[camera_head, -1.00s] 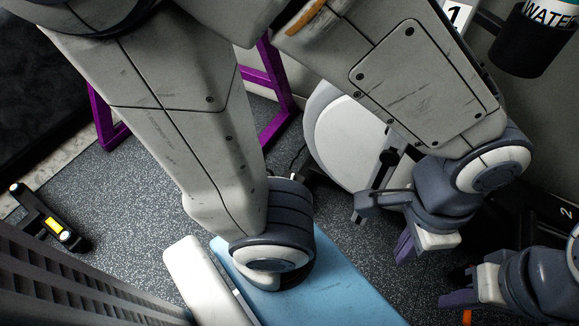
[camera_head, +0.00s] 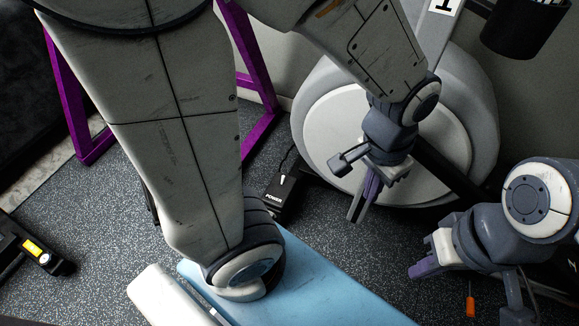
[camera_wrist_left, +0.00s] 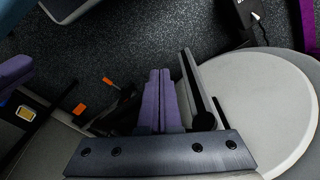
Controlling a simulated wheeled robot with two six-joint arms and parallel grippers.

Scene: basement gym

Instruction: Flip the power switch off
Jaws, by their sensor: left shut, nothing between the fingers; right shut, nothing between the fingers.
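A black power box (camera_head: 280,197) marked POWER sits on the dark speckled floor, in the middle of the head view. A small white switch lever (camera_head: 283,180) stands on it; I cannot tell its position. The box also shows at the top of the left wrist view (camera_wrist_left: 239,12), with its lever (camera_wrist_left: 256,17). My left gripper (camera_head: 358,208) has purple fingers, shut and empty, pointing down to the right of the box and apart from it. Its fingers show in the left wrist view (camera_wrist_left: 160,78). My right gripper (camera_head: 415,270) is shut and empty, further right and lower.
A large pale round machine cover (camera_head: 335,125) stands behind my left gripper. A purple frame (camera_head: 250,60) rises behind the box. A blue padded surface (camera_head: 320,295) lies in front. An orange-handled tool (camera_head: 470,305) is near my right gripper. Speckled floor is open around the box.

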